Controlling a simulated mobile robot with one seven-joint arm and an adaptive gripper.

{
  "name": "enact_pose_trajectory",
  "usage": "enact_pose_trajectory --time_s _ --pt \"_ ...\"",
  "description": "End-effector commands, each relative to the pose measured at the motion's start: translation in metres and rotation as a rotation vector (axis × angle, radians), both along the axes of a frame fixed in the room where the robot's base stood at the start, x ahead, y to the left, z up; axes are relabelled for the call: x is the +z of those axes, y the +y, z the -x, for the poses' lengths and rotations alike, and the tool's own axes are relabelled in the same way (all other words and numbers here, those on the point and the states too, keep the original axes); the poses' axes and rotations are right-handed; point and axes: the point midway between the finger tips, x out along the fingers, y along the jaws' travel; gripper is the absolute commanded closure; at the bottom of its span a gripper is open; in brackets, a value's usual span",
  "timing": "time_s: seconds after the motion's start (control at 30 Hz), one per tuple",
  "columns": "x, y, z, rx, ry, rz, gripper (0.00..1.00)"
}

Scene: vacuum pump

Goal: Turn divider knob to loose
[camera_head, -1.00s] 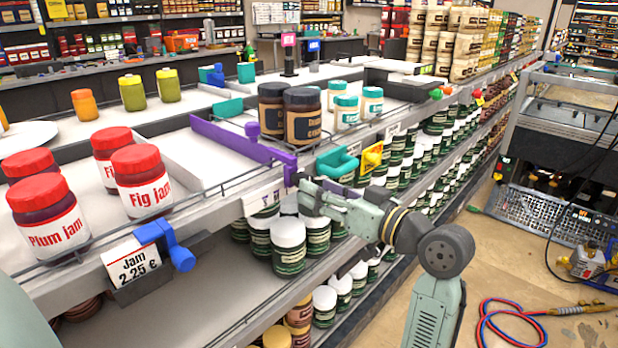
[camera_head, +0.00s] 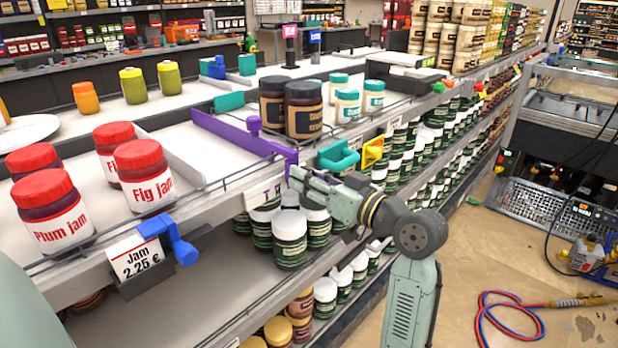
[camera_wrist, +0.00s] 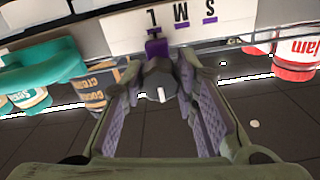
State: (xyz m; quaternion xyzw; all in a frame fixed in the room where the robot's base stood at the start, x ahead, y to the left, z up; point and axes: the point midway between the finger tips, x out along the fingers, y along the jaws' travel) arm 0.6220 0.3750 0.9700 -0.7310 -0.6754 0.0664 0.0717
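The purple divider (camera_head: 232,134) stands across the shelf, its front end at the shelf's front edge. In the wrist view its dark round knob (camera_wrist: 158,84) carries a white mark, with a purple part (camera_wrist: 156,48) beyond it. A white label with S, M and L (camera_wrist: 180,28) appears upside down there and also shows on the shelf front in the head view (camera_head: 264,193). My gripper (camera_head: 292,180) is at the shelf front below the divider's end. Its fingers (camera_wrist: 160,75) are apart, one on each side of the knob; firm contact is not visible.
Red-lidded jam jars (camera_head: 144,178) stand left of the divider and dark brown jars (camera_head: 303,110) right of it. A teal clamp-like part (camera_head: 338,155) sits close right of my gripper. Green-labelled jars (camera_head: 290,240) fill the lower shelf below it.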

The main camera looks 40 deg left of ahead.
Motion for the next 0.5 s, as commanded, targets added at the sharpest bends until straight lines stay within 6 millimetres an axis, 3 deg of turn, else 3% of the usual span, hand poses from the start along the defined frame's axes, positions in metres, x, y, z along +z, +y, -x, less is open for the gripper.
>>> enact_pose_trajectory --time_s 0.33,0.5 --pt "0.0002 -0.0001 0.0003 0.001 0.0 0.0 0.99" --pt "-0.0005 -0.0001 0.0003 0.001 -0.007 0.0 1.0"
